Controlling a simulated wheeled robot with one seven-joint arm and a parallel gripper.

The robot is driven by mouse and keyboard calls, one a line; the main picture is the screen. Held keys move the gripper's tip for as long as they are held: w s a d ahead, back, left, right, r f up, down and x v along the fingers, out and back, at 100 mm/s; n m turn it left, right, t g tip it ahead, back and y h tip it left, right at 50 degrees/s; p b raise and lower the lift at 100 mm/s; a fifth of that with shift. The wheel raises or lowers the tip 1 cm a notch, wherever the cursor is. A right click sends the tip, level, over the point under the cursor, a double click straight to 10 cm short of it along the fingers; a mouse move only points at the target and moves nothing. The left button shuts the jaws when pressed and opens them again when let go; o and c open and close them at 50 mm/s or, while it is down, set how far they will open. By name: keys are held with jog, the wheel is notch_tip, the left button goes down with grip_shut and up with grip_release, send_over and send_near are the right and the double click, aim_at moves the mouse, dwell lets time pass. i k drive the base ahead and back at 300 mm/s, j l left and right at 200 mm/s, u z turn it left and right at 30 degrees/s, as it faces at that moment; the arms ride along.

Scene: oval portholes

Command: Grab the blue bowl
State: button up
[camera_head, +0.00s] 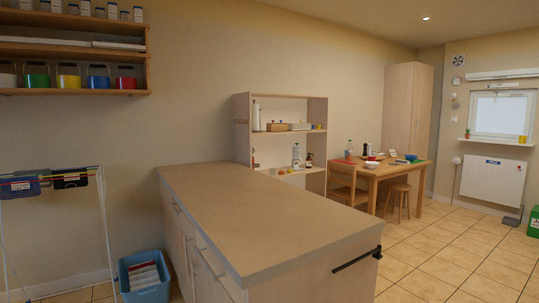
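A small blue, round-looking item (410,157) sits on the wooden table (385,170) in the far right part of the room. It looks like the blue bowl, but it is too small to be sure. A red and white bowl-like item (371,164) stands to its left on the same table. My gripper is out of view.
A long counter (245,205) fills the middle front. A shelf unit (242,130) stands behind it, and a stool (399,194) and chair (345,185) by the table. A drying rack (104,225) and blue basket (146,290) are at left. Tiled floor (455,245) is clear at right.

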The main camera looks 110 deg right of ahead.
aim_at(411, 159)
jog(key=z, duration=4.3)
